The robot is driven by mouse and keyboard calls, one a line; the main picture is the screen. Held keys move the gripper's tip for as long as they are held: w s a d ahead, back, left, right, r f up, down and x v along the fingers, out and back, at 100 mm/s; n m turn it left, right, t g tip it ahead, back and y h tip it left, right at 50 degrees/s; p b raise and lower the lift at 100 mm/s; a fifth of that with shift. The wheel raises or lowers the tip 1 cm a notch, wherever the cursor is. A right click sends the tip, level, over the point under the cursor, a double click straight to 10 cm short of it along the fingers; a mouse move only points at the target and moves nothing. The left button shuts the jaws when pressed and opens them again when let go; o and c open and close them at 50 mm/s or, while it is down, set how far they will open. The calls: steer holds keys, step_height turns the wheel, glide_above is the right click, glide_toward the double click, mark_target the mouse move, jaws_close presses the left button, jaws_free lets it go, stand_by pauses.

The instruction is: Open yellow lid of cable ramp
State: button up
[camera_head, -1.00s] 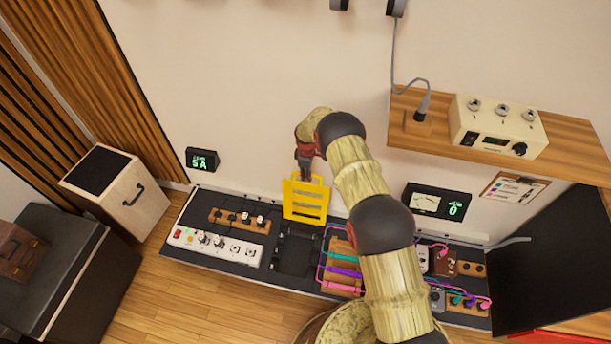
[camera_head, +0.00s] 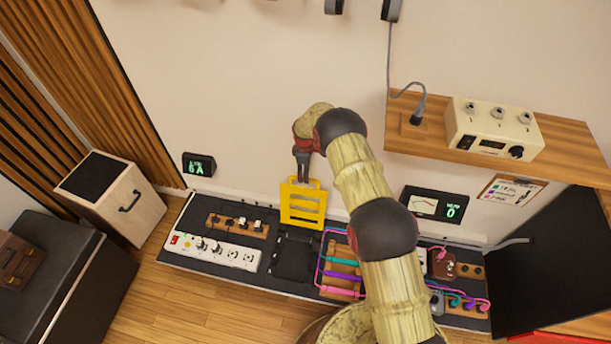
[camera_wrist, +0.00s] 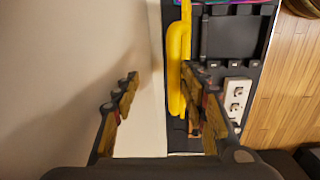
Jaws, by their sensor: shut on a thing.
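The yellow lid (camera_head: 302,205) stands raised at the back of the black cable ramp (camera_head: 294,258), near the wall. The ramp's dark channel lies uncovered in front of it. In the wrist view the lid (camera_wrist: 179,60) shows nearly edge-on as a yellow bar, close beside the right finger. My gripper's fingers (camera_wrist: 160,95) stand apart in that view, the left one over bare wall. The exact contact is hard to make out.
A white power strip (camera_head: 214,250) and a wooden socket block (camera_head: 236,225) lie left of the ramp. Coloured cables on a wooden block (camera_head: 341,268) lie right of it. A shelf with an amplifier (camera_head: 493,132) juts from the wall at right.

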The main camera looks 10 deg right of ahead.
step_height(320, 180, up, 9)
steer(key=shift+r, duration=0.2)
steer(key=shift+s+a, duration=0.1)
stand_by(0.5)
steer(key=s+m+g, duration=0.2)
steer(key=s+m, duration=0.4)
steer(key=s, duration=0.5)
steer(key=s+d+r+m+t+p, duration=0.1)
steer(key=s+r+m+t, duration=0.1)
steer(key=s+r, duration=1)
steer(key=s+d+r+m+t+p, duration=0.1)
steer(key=s+d+r+m+t, duration=0.1)
steer(key=s+r, duration=1)
steer(key=s+d+r+m+t+p, duration=0.1)
steer(key=s+d+r+m+t, duration=0.1)
steer(key=s+r, duration=1)
step_height(320, 180, up, 10)
steer(key=shift+r+m+t, duration=0.1)
steer(key=shift+m+t, duration=0.4)
steer(key=shift+m, duration=0.2)
